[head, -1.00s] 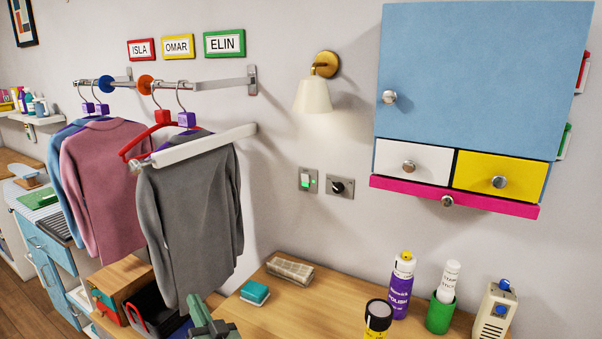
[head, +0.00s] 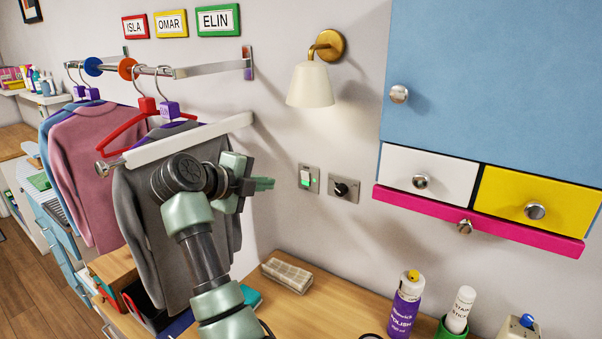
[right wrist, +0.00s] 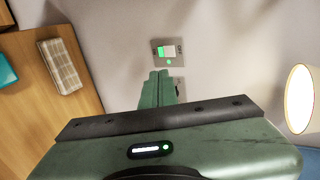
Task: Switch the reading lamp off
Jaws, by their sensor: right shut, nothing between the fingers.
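The reading lamp (head: 311,86) is a white shade on a brass wall arm. Its glowing opening (right wrist: 299,98) shows at the right of the right wrist view, so it is lit. Below it on the wall is a rocker switch (head: 308,179) with a white and green rocker, also in the right wrist view (right wrist: 167,51). A plate with a black rotary knob (head: 343,189) sits just to its right. My right gripper (head: 270,184) is shut and empty, a little left of the rocker switch, pointing toward the wall. In the right wrist view its fingers (right wrist: 158,76) partly cover the knob plate. My left gripper is out of view.
Sweaters (head: 92,185) hang from a wall rail left of my right arm. A blue cabinet (head: 490,75) with drawers juts out at the right. The wooden counter (head: 335,312) below holds a folded cloth (head: 287,275) and bottles (head: 405,305).

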